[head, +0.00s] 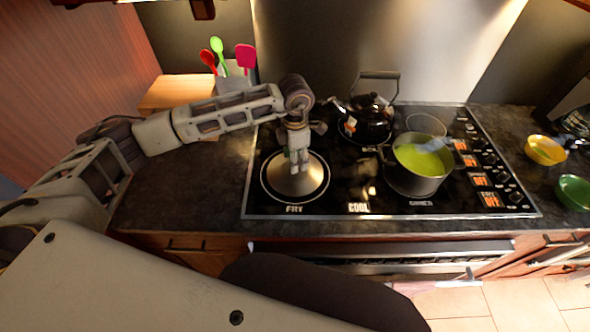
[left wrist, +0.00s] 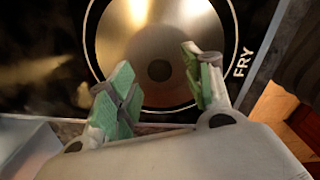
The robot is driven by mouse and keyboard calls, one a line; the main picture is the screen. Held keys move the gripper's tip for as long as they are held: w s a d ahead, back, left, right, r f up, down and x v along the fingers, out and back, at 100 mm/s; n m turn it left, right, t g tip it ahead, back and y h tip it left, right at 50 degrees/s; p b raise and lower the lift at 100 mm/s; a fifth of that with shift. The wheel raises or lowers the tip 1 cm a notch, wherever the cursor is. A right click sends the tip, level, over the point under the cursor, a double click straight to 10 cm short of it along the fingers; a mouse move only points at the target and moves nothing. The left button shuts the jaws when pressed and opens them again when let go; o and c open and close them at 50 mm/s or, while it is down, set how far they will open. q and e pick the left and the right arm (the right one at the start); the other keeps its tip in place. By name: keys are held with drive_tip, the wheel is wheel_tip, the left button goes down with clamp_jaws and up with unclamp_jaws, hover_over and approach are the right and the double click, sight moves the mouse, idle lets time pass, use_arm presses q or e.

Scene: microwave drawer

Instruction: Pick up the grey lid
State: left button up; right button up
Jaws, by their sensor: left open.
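The grey lid (head: 312,186) is a shiny metal cone lying on the front left burner of the stove, beside the word FRY. In the left wrist view the lid (left wrist: 175,45) is seen from above, with a dark round spot near its middle that looks like its knob. My left gripper (head: 297,168) hangs over the lid, pointing down. In the left wrist view its two green-padded fingers (left wrist: 160,82) are apart, with nothing between them. I cannot tell whether the fingertips touch the lid. The gripper covers the lid's top in the head view. My right gripper is not in view.
A pot of green soup (head: 420,170) stands right of the lid on the stove (head: 350,205). A black kettle (head: 367,118) is behind. A utensil holder (head: 235,78) and a wooden board (head: 178,92) are at the back left. Yellow (head: 545,150) and green bowls (head: 574,191) sit at the right.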

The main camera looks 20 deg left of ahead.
use_arm(q)
drive_tip(key=shift+f+p, duration=0.3)
drive_tip(key=shift+f, duration=1.15)
clamp_jaws()
drive_tip(key=shift+r, duration=0.2)
drive_tip(key=shift+r+b, duration=1.1)
drive_tip(key=shift+r, duration=3.75)
